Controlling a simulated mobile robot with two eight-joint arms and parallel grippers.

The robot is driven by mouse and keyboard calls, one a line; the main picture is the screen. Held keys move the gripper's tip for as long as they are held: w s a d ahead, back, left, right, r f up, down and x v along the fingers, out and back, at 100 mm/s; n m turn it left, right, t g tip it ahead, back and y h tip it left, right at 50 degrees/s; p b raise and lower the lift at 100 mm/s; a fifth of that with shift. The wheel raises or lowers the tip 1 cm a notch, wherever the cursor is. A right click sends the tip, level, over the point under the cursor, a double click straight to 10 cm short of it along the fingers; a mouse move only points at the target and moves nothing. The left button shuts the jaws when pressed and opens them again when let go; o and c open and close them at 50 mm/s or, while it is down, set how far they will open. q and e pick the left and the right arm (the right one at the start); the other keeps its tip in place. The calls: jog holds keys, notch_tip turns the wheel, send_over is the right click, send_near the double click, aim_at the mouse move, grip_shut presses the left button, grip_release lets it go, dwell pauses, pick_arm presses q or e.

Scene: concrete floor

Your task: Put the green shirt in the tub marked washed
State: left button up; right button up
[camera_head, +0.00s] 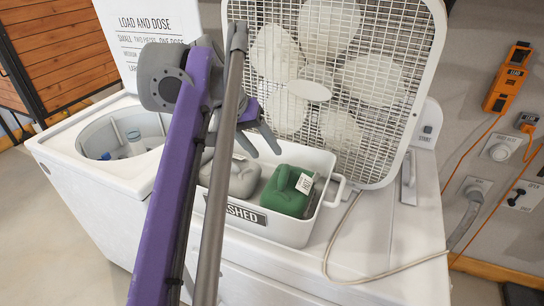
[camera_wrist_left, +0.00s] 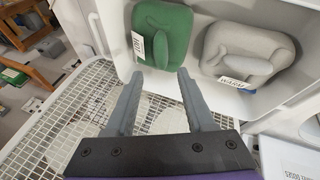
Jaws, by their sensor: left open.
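The green shirt (camera_head: 287,192) is a bundled green shape with a white tag, lying in the right part of the white tub (camera_head: 338,190) whose label ends in "SHED". It also shows in the left wrist view (camera_wrist_left: 165,32), just beyond the fingers. A grey bundle (camera_head: 234,178) tagged "WARM" in the left wrist view (camera_wrist_left: 250,50) lies beside it in the tub. My left gripper (camera_head: 260,142) is open and empty above the tub, with its fingertips (camera_wrist_left: 160,75) apart from the green shirt. My purple arm hides the tub's left part. My right gripper is not in view.
A large white box fan (camera_head: 398,100) stands upright behind the tub. An open washer drum (camera_head: 95,140) with small bottles lies to the left. A cord (camera_head: 385,274) runs across the white top to the right of the tub. Orange devices (camera_head: 507,78) hang on the right wall.

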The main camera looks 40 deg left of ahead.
pick_arm(q)
jog(key=v, duration=0.3)
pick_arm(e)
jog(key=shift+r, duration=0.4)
pick_arm(q)
jog(key=shift+f, duration=0.1)
